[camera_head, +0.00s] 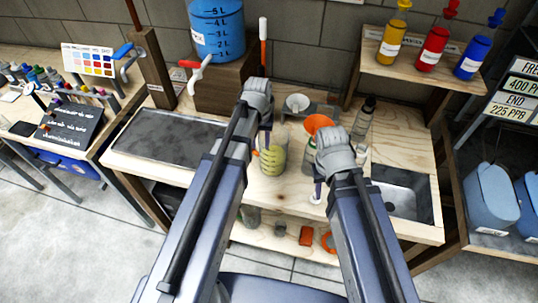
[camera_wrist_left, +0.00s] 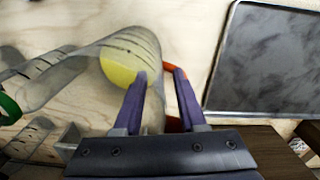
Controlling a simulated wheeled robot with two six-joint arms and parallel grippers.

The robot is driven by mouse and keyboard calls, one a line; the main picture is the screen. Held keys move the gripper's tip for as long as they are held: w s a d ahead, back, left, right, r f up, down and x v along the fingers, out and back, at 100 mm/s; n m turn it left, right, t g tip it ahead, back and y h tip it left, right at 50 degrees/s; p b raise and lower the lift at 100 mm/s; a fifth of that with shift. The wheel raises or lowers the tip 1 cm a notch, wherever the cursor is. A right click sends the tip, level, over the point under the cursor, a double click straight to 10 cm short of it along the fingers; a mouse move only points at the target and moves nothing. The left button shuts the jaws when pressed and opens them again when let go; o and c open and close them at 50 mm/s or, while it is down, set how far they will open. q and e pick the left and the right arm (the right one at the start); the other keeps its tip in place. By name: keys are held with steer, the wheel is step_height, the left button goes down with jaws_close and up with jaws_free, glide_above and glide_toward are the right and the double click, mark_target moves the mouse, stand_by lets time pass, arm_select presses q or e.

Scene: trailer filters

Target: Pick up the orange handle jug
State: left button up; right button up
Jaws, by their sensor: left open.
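The orange handle jug (camera_head: 273,160) is clear with yellow contents and stands on the wooden bench in the head view. In the left wrist view the jug (camera_wrist_left: 128,62) lies just beyond my left gripper (camera_wrist_left: 158,74). Its orange handle (camera_wrist_left: 176,125) shows between and behind the open purple fingers, partly hidden by them. I cannot tell whether the fingers touch it. In the head view my left gripper (camera_head: 266,143) is beside the jug's upper left. My right gripper (camera_head: 318,188) hangs over the bench to the right; its finger opening is unclear.
Another clear vessel with a green handle (camera_wrist_left: 8,106) is at the left in the wrist view. An orange funnel (camera_head: 318,122) and a clear bottle (camera_head: 363,118) stand near my right gripper. A dark tray (camera_head: 170,138) lies left; a sink (camera_head: 402,198) is right.

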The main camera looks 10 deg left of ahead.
arm_select(q)
steer(key=shift+f+b, duration=0.35)
steer(key=shift+f, duration=0.45)
steer(key=shift+r, duration=0.1)
steer(key=shift+c, duration=0.3)
jaws_close()
stand_by(0.4)
